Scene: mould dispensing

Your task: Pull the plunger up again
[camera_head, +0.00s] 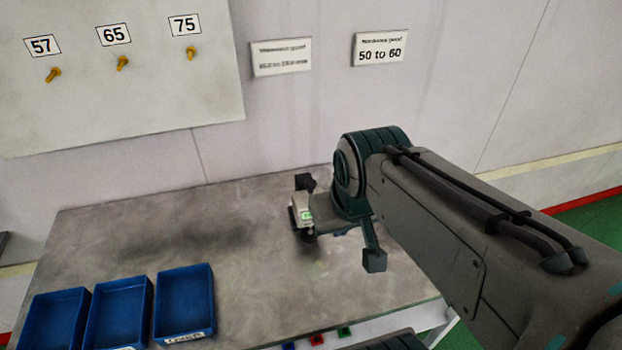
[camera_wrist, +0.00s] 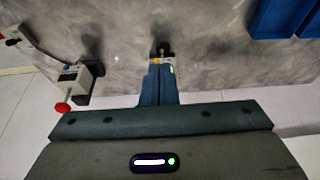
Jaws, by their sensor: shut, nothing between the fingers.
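My gripper (camera_wrist: 160,70) has its two dark fingers together at the centre of the wrist view. My arm partly covers that area. No plunger can be made out clearly.
A pale unit with a red ball knob (camera_wrist: 62,107) stands at the left in the wrist view. Blue bins (camera_head: 184,300) sit at the table's front left. The grey table (camera_head: 110,235) is clear behind them. A wall board (camera_head: 110,115) has numbered hooks.

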